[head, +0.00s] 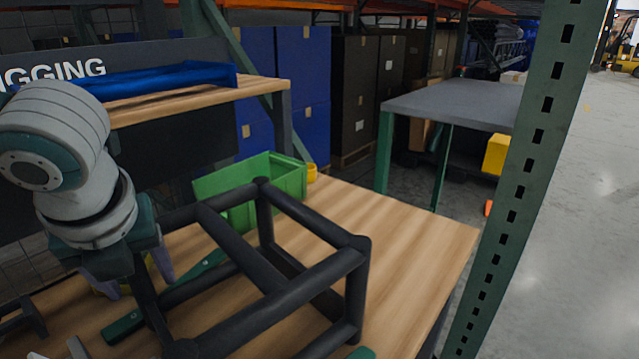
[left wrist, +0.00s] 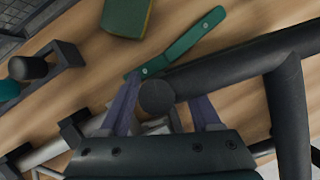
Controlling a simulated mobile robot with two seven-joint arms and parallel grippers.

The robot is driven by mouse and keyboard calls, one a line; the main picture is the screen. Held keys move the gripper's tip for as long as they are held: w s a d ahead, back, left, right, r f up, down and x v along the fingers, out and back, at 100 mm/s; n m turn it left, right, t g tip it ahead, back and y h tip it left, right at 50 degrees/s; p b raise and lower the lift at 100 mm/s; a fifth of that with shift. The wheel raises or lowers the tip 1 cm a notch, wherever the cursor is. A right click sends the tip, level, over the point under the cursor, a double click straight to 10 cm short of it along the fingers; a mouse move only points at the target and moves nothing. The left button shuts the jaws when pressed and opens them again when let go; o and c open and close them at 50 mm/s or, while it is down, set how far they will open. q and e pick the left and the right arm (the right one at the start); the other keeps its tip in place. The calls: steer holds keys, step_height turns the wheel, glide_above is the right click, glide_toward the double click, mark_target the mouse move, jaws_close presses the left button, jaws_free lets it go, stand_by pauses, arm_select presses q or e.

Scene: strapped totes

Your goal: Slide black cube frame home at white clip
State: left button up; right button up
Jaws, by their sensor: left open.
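The black cube frame (head: 300,280) sits on the wooden bench in the head view, with one corner toward the front edge. My left gripper (head: 135,275) is at the frame's left side, fingers pointing down and spread apart. In the left wrist view a rounded black end of the frame (left wrist: 157,97) lies between the two open fingers of the left gripper (left wrist: 163,108); I cannot tell whether they touch it. A pale grey piece (head: 77,347) at the bottom left may be the white clip, but I cannot tell. My right gripper is not in view.
A green bin (head: 290,178) stands behind the frame. A green-handled tool (left wrist: 180,45) lies on the bench beside the frame. A green perforated upright (head: 530,170) rises at the right. The bench top right of the frame (head: 420,235) is clear.

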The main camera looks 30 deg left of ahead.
arm_select(q)
jaws_close()
stand_by(0.6)
stand_by(0.8)
jaws_free()
